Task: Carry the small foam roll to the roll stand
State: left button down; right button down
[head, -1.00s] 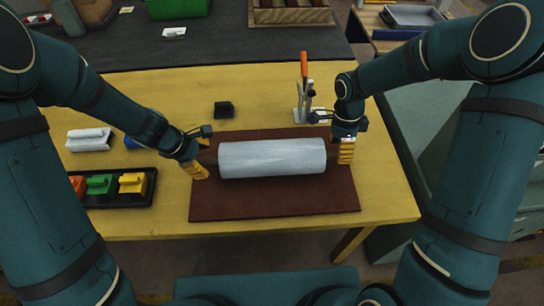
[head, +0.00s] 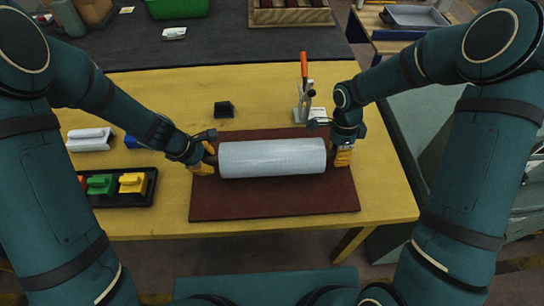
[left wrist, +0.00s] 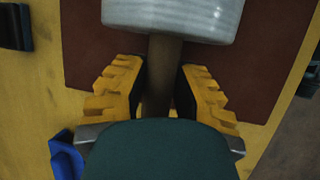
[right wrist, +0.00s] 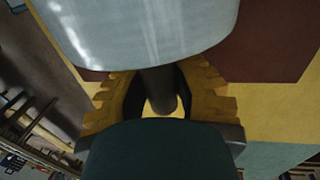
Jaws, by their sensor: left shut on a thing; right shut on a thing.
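The foam roll (head: 272,158) is a pale grey-white cylinder lying crosswise over a dark red-brown mat (head: 275,203). A brown core end sticks out of the roll in the left wrist view (left wrist: 164,65), and a core end (right wrist: 158,88) shows in the right wrist view. My left gripper (head: 209,160) is shut on the left core end, fingers on either side. My right gripper (head: 342,158) is shut on the right core end. The roll appears level at mat height; I cannot tell whether it touches. I cannot make out a roll stand.
A black tray (head: 122,201) with coloured blocks and white rolls (head: 89,139) lie at the table's left. Behind the roll are a small black block (head: 223,109) and an upright orange-handled tool (head: 304,75) in a holder. The yellow table (head: 170,93) is otherwise mostly clear.

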pick_arm(q)
jog(key=shift+r, duration=0.15)
pick_arm(e)
jog(key=shift+r, duration=0.2)
